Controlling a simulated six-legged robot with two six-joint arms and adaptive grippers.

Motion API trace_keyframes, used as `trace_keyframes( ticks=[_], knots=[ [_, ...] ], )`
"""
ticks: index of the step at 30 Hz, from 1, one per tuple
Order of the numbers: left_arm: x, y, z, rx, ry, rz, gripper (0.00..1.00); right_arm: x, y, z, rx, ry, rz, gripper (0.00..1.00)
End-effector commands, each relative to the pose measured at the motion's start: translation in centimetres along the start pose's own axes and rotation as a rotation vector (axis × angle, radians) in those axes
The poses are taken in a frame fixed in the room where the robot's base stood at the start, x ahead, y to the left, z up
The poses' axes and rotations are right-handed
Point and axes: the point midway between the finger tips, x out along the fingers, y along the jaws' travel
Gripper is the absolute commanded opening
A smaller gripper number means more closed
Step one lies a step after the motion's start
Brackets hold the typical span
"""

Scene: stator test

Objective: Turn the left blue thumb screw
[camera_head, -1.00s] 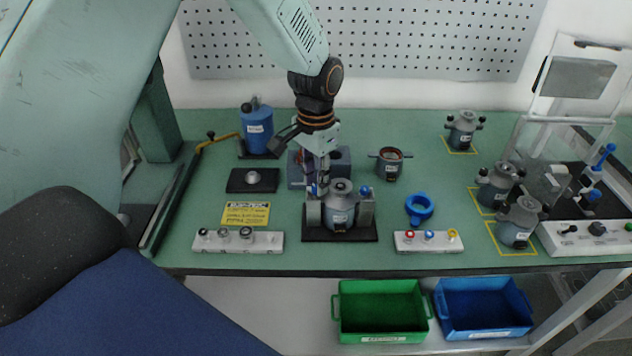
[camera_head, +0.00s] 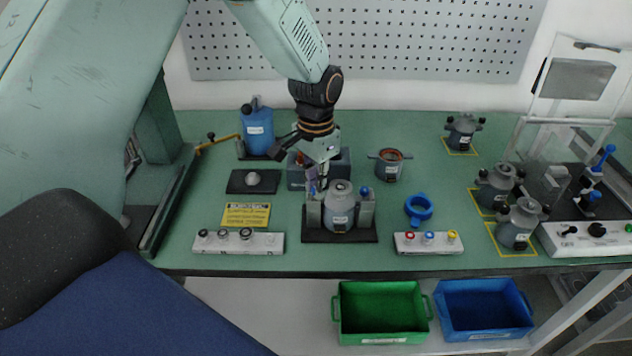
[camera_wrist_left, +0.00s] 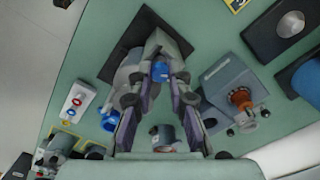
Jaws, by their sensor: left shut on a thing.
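The grey stator housing (camera_head: 340,207) stands upright in a fixture with grey side posts on a black base plate (camera_head: 340,237). The left blue thumb screw (camera_wrist_left: 160,70) shows between the fingertips in the left wrist view. In the head view the fingers largely hide it at the left post. The right blue thumb screw (camera_head: 365,191) sits uncovered on the right post. My left gripper (camera_head: 313,188) reaches down from above and behind, over the left post. Its fingers (camera_wrist_left: 158,74) are shut on the left screw. My right gripper is out of view.
A grey block (camera_head: 333,166) stands close behind the fixture. A blue ring (camera_head: 419,208) lies to the right. White strips (camera_head: 238,242) with knobs lie in front on both sides. Green (camera_head: 380,312) and blue (camera_head: 484,308) bins are below the table edge.

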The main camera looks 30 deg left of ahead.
Motion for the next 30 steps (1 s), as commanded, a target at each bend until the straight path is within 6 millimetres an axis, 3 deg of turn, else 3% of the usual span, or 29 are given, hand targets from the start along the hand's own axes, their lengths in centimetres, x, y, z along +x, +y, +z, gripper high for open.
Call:
trace_keyframes(
  ticks=[7, 18, 19, 21, 30],
  knots=[
    [-0.2, 0.0, -0.1, 0.104, 0.001, 0.0, 0.0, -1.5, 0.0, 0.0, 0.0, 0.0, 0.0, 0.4],
    [-0.1, 0.0, -0.1, 0.13, 0.002, -0.001, 0.0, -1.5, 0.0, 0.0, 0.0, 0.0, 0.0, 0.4],
    [-0.1, 0.0, -0.1, 0.13, 0.002, -0.001, 0.2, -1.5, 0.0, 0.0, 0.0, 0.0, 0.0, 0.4],
    [-0.1, 0.0, -0.1, 0.13, 0.002, -0.001, 0.26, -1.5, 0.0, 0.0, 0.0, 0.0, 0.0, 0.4],
    [-0.1, 0.0, -0.1, 0.13, 0.001, 0.0, 0.28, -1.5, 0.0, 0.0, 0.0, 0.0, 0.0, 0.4]
  ],
)
